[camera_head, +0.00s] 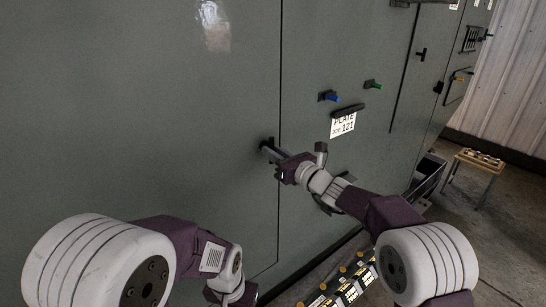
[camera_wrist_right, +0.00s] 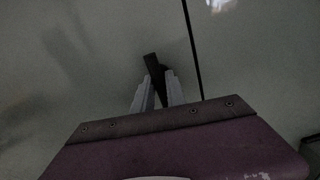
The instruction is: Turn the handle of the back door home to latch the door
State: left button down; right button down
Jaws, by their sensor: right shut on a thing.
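The back door (camera_head: 150,120) is a large grey-green panel, and it also shows in the right wrist view (camera_wrist_right: 80,60). It looks flush with the panel to its right, with a thin dark seam between. The black handle (camera_wrist_right: 152,64) stands just left of that seam, tilted slightly off upright in the wrist view. My right gripper (camera_head: 268,150) is shut on the handle; its two grey fingers (camera_wrist_right: 157,88) close around the lower part and hide some of it. My left gripper (camera_head: 232,294) is low at the bottom of the head view, away from the handle, its fingers not clear.
Right of the seam are a blue knob (camera_head: 328,96), a green knob (camera_head: 373,84) and a white label plate (camera_head: 342,125). A small wooden stool (camera_head: 478,160) stands far right on open floor. Yellow-black items (camera_head: 345,285) lie low near the cabinet, between my arms.

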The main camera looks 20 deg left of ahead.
jog(key=m, duration=0.2)
jog(key=shift+m, duration=1.8)
jog(key=c, duration=1.1)
grip_release()
jog(key=shift+c, duration=0.2)
